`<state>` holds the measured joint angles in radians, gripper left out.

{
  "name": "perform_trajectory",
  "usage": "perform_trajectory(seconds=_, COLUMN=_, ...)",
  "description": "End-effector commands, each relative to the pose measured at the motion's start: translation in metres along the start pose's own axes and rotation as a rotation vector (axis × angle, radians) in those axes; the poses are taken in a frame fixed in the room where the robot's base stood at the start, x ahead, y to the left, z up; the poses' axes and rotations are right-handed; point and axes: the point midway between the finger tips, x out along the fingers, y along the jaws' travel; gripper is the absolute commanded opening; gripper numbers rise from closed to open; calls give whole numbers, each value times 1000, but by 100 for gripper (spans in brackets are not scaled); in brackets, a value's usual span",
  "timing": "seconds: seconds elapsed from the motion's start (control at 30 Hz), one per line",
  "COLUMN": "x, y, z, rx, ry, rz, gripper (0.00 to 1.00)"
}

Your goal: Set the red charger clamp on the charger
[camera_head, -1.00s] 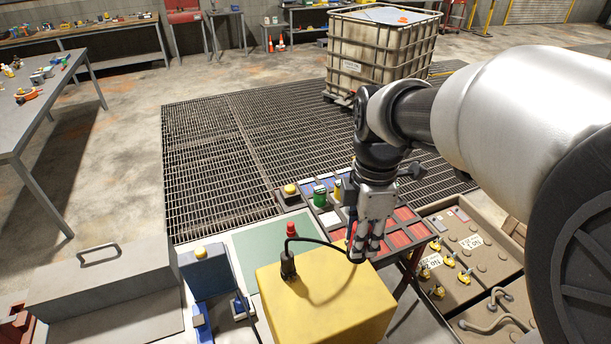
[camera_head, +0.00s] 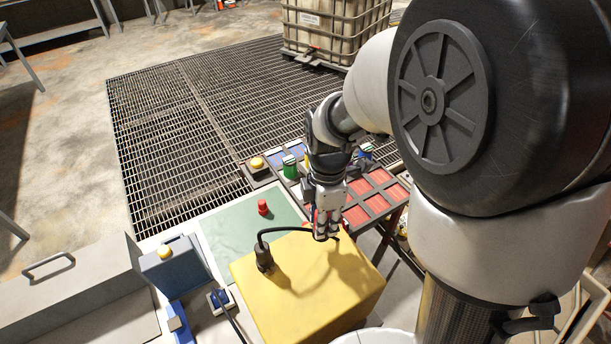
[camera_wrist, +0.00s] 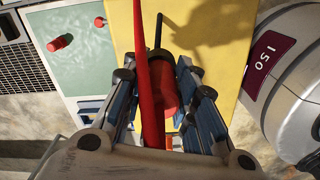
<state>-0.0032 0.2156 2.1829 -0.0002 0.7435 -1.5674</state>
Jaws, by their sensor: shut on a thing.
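My gripper (camera_head: 326,236) is shut on the red clamp (camera_wrist: 164,95), which shows between the fingers in the wrist view. In the head view the fingers mostly hide the clamp, close to the far edge of a yellow box (camera_head: 310,290). I take this box for the charger; its yellow top also shows in the wrist view (camera_wrist: 215,35). A black cable arcs from a black plug (camera_head: 264,257) on the box to the gripper. I cannot tell whether the clamp touches the box. A red strip crosses the wrist view in front of the clamp.
A green mat (camera_head: 235,236) with a red knob (camera_head: 263,207) lies behind the box. A blue unit (camera_head: 176,270) and a grey case (camera_head: 80,310) stand to the left. A tray with red compartments (camera_head: 380,192) is beyond the gripper. Open floor grating (camera_head: 190,130) lies behind.

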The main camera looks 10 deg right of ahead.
Motion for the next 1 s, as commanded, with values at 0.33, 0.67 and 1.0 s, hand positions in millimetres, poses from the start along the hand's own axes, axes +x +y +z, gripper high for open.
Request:
perform_trajectory(seconds=0.33, x=40, y=-1, z=0, rx=0, ry=0, rz=-3, gripper=0)
perform_trajectory(seconds=0.67, x=61, y=1, z=0, rx=0, ry=0, rz=2, gripper=0)
perform_trajectory(seconds=1.0, x=64, y=0, z=0, rx=0, ry=0, rz=0, gripper=32)
